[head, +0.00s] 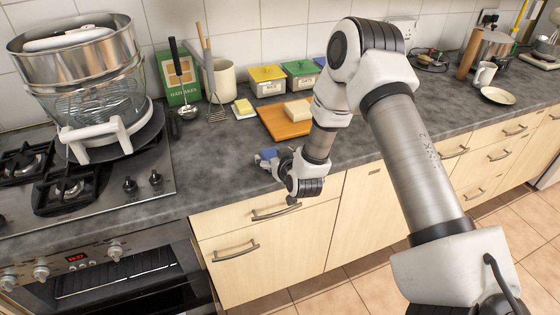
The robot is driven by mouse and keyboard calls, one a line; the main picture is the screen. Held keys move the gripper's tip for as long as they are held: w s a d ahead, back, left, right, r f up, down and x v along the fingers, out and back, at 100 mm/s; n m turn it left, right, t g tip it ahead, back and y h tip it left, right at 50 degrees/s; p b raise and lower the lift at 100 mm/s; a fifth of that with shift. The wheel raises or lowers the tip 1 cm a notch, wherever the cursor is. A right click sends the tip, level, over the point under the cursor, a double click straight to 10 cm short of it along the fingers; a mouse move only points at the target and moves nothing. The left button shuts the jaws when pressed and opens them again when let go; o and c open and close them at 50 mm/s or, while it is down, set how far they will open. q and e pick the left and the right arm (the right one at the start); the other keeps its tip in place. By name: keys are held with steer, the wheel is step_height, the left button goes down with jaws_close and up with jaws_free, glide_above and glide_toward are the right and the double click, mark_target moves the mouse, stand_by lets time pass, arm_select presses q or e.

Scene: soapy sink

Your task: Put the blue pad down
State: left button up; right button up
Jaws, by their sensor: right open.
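A small blue thing, apparently the blue pad (267,155), shows at the front of the dark counter, left of the cutting board's near corner. My right gripper (272,163) is right at it, low over the counter's front edge, and is open. The wrist hides part of the gripper, and the fingers are too small to make out clearly. I cannot tell whether the pad touches the fingers or lies flat on the counter. My left gripper is not in view.
A wooden board (280,122) with a pale block (298,110) lies just behind the gripper. The hob (110,190) with stacked bowls (80,60) is at left. Counter between hob and gripper is clear.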

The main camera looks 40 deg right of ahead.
steer(key=b+v, duration=0.1)
steer(key=v, duration=1)
steer(key=s+a+f+n+g+y, duration=0.1)
steer(key=s+a+f+g+y, duration=0.1)
steer(key=s+a+f+g, duration=0.5)
steer(key=s+a+f+n+g+y, duration=0.1)
steer(key=s+f, duration=0.5)
steer(key=f, duration=0.6)
steer(key=s+a+f+g, duration=0.1)
steer(key=s+f+g, duration=0.1)
steer(key=s, duration=0.5)
steer(key=s+a+f+g, duration=0.2)
steer(key=s+f+g, duration=0.1)
steer(key=s, duration=0.4)
steer(key=shift+a+f, duration=0.25)
steer(key=shift+f, duration=0.5)
